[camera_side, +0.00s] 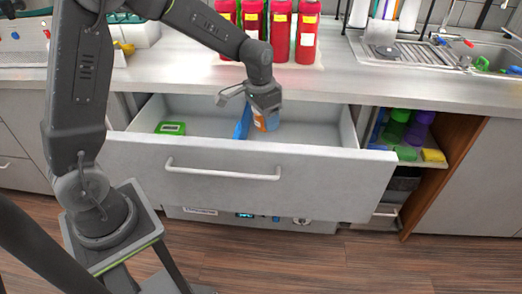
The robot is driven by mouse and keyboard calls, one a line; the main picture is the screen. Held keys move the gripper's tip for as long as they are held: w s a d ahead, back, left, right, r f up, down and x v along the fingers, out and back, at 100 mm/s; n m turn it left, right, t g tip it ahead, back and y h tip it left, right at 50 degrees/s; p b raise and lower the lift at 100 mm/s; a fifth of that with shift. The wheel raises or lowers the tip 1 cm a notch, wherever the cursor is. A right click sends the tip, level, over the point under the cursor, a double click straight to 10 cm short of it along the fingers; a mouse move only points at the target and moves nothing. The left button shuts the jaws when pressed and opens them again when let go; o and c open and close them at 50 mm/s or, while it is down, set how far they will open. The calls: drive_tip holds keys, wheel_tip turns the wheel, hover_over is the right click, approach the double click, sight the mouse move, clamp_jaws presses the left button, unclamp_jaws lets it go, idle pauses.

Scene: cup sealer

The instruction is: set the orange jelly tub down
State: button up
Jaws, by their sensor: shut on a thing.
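The orange jelly tub (266,122) is orange with blue-grey at its side. It is under my gripper (265,108), inside the outline of the open drawer (330,132). My gripper points down and is shut on the tub, hiding its top. I cannot tell whether the tub touches the drawer floor. A blue object (242,123) stands just left of the tub; I cannot tell whether they touch.
A green box-like item (170,128) lies at the drawer's left. The drawer front (245,180) has a white handle. Several red bottles (280,35) stand on the counter (390,84) behind. An open shelf (415,150) at right holds green, purple and yellow items.

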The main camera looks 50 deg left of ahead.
sight(261, 127)
drive_tip(key=f, duration=0.1)
drive_tip(key=s+f+n, duration=0.1)
drive_tip(key=f, duration=0.1)
drive_tip(key=shift+f+n, duration=0.2)
drive_tip(key=shift+n, duration=0.1)
drive_tip(key=shift+s+r, duration=0.1)
wheel_tip(261, 127, up, 4)
drive_tip(key=shift+r, duration=0.1)
drive_tip(key=shift+a+n, duration=0.3)
drive_tip(key=shift+a, duration=0.3)
drive_tip(key=s+a+n, duration=0.2)
drive_tip(key=a+n, duration=0.1)
drive_tip(key=a, duration=0.7)
drive_tip(key=s+a+n+y, duration=0.1)
drive_tip(key=s+a+n, duration=0.2)
drive_tip(key=a, duration=0.7)
drive_tip(key=s+a+n, duration=0.2)
drive_tip(key=a+n, duration=0.1)
drive_tip(key=a, duration=0.7)
wheel_tip(261, 127, down, 25)
drive_tip(key=shift+d, duration=0.15)
